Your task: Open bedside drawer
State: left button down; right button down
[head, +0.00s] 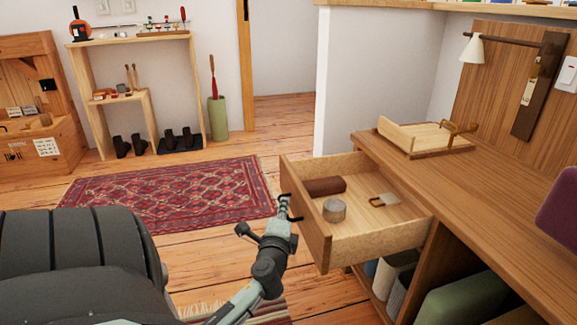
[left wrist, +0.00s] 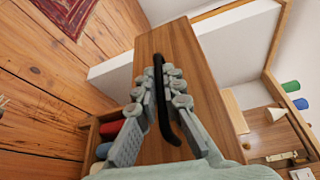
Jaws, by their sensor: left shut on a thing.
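The bedside drawer (head: 372,240) is wooden and is pulled well out of the wooden bedside unit (head: 480,185). Inside it lie a dark brown roll (head: 324,186), a grey round tin (head: 334,210) and a small flat item (head: 384,200). My left gripper (head: 287,208) is at the drawer front, shut on the dark bar handle (head: 290,207). In the left wrist view the fingers (left wrist: 162,82) lie on both sides of the handle (left wrist: 161,112), against the drawer front (left wrist: 180,60). My right gripper is not in view.
A wooden tray (head: 425,138) stands on the unit top. Below are open shelves with rolled items (head: 392,270) and a green cushion-like thing (head: 462,300). A patterned red rug (head: 170,195) lies on the plank floor left of the drawer. A white partition (head: 365,80) stands behind.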

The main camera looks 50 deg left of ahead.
pick_arm(q)
jog(key=c, duration=1.6)
grip_release()
jog(key=shift+c, duration=0.2)
jog(key=v, duration=1.2)
